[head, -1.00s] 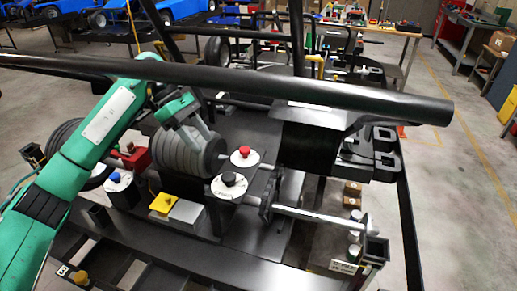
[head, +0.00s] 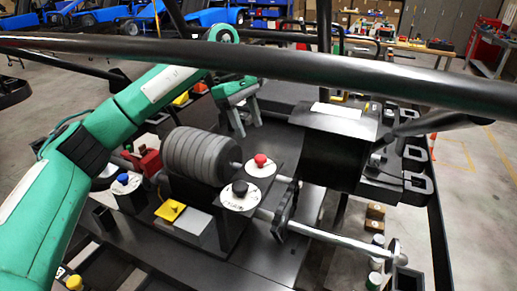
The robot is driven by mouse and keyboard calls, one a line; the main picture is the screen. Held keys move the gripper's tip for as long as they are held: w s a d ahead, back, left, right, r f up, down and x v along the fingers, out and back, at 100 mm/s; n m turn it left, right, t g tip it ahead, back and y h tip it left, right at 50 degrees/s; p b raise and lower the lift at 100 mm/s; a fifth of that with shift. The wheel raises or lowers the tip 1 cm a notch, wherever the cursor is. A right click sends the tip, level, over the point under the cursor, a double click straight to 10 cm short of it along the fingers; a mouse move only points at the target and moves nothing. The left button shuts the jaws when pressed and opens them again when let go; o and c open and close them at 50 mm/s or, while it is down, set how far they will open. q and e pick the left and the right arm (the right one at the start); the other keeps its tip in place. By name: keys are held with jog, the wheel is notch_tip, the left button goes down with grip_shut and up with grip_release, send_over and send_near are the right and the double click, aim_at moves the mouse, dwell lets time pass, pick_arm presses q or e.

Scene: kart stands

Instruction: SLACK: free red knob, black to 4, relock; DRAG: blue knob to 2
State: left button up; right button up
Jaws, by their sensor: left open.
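The red knob (head: 260,160) sits on a white round dial at the middle of the stand. The black knob (head: 239,188) sits on its own white dial just in front and to the left of it. The blue knob (head: 122,179) is on a white dial on a dark box at the left. Dial marks are too small to read. My left gripper (head: 243,123) is open and empty, fingers pointing down, behind the grey discs and up-left of the red knob, apart from it. My right gripper is not in view.
A stack of grey discs (head: 195,156) lies left of the red knob. A yellow piece (head: 171,210) is in front. A dark tube (head: 300,75) crosses above the stand. A metal shaft (head: 325,236) extends right.

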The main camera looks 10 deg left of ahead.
aim_at(260, 157)
pick_arm(q)
jog(key=p+x, duration=0.1)
jog(key=x, duration=0.6)
jog(key=shift+d+f, duration=0.15)
jog(key=shift+f, duration=0.35)
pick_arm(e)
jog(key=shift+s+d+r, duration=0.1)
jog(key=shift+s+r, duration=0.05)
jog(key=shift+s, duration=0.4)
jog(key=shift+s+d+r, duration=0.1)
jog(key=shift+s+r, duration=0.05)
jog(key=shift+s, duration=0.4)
pick_arm(q)
jog(key=c, duration=1)
jog(key=shift+o, duration=0.2)
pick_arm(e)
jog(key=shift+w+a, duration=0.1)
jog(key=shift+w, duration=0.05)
